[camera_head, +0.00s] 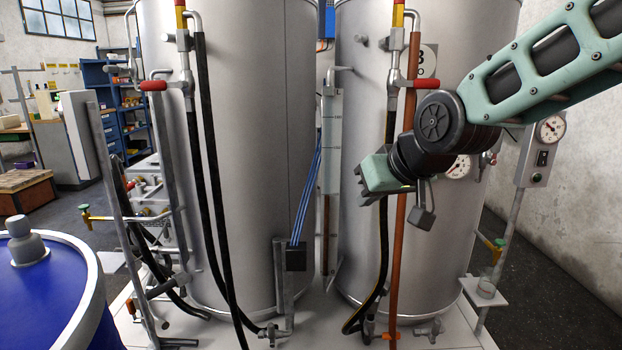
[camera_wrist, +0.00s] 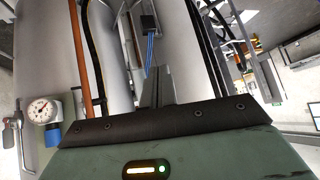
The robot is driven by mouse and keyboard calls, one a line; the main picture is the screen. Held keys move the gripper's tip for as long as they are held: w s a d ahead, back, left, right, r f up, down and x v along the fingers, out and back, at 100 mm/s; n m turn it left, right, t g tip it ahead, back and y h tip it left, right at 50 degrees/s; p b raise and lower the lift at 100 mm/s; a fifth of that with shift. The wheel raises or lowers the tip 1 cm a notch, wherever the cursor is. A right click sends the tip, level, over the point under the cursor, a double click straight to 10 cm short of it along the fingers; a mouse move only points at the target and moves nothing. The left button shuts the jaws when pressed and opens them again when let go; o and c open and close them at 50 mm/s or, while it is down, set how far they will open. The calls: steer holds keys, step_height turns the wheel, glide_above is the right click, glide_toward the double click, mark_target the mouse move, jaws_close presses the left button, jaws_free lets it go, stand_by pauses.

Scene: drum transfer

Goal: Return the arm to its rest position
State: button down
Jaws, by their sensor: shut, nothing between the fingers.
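My arm reaches in from the upper right in the head view. My gripper (camera_head: 368,178) hangs in front of the right steel tank (camera_head: 365,90), apart from any valve or hose as far as I can see. In the wrist view the fingers of my gripper (camera_wrist: 157,88) are together with nothing between them. A green light shows on its housing. The fingertips are hard to make out in the head view.
A left steel tank (camera_head: 260,140) stands beside the right one. An orange pipe (camera_head: 401,240) and black hoses run close by my gripper. A pressure gauge (camera_head: 551,129) stands at right. A blue drum (camera_head: 45,295) is at lower left. A wall is behind my arm.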

steer(key=s+d+f+n+g+h, duration=0.1)
steer(key=s+f+g, duration=0.1)
steer(key=s, duration=0.7)
steer(key=s+d+f+n+g+h+p, duration=0.1)
steer(key=s+f+g, duration=0.2)
steer(key=s, duration=0.7)
steer(key=s+d+f+n+g+h, duration=0.1)
steer(key=s+f, duration=0.4)
steer(key=s, duration=0.5)
steer(key=shift+s+d+f+g+h, duration=0.15)
steer(key=shift+d+f+g+h, duration=0.15)
steer(key=shift+d+g, duration=0.45)
steer(key=shift+a, duration=0.25)
